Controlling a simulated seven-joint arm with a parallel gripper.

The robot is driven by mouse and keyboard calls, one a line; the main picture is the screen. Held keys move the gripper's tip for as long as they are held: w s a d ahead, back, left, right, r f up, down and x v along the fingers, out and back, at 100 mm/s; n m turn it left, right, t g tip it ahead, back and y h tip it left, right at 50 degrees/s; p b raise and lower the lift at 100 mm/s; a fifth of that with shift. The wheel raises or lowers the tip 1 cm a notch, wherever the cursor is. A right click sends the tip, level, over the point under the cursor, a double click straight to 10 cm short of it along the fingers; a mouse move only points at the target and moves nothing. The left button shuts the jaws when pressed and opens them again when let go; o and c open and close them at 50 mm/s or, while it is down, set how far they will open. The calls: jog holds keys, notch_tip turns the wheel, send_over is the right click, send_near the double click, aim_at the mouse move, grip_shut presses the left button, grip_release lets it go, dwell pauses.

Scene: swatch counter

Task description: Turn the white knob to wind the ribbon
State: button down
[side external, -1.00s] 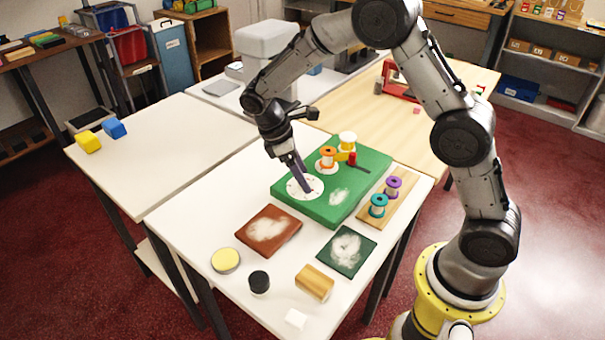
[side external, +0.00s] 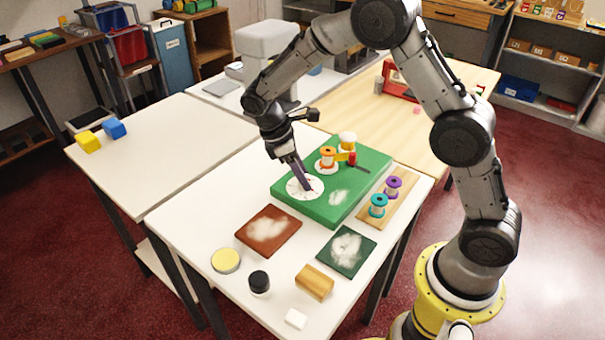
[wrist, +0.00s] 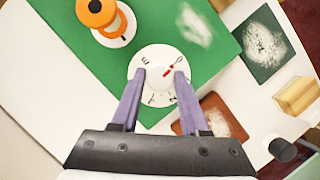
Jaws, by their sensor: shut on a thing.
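The white knob sits at the centre of a white dial (side external: 317,184) with dark marks, on a green board (side external: 321,209). In the wrist view the knob (wrist: 157,76) is between the fingertips of my gripper (wrist: 158,82), which is shut on it; a red pointer lies toward the upper right. In the side view my gripper (side external: 305,186) reaches down onto the dial and hides the knob. An orange spool (side external: 327,158) stands on the board behind the dial, with a yellow-orange ribbon (side external: 343,156) beside it. A white spool (side external: 347,140) with a yellow part stands next to it.
A red-topped post and dark lever (side external: 357,166) are on the board. A wooden rack (side external: 384,212) with purple and teal spools stands to the right. In front are a brown pad (side external: 268,231), a dark green pad (side external: 346,251), a yellow-lidded tin (side external: 226,260), a black-capped jar (side external: 259,283) and a wooden block (side external: 314,282).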

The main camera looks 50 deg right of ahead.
jog(key=shift+m, duration=0.3)
jog(key=m, duration=0.2)
jog(key=m+g+y, duration=0.1)
jog(key=m, duration=0.1)
jog(key=shift+w+d+m+y, duration=0.1)
jog(key=shift+d+m+y, duration=0.05)
jog(key=shift+m+y, duration=0.15)
jog(key=m+y, duration=0.1)
jog(key=m, duration=0.3)
jog(key=shift+y, duration=0.3)
jog(key=shift+m, duration=0.3)
jog(key=shift+c, duration=2)
grip_release()
jog(key=v, duration=1.4)
jog(key=shift+d, duration=0.2)
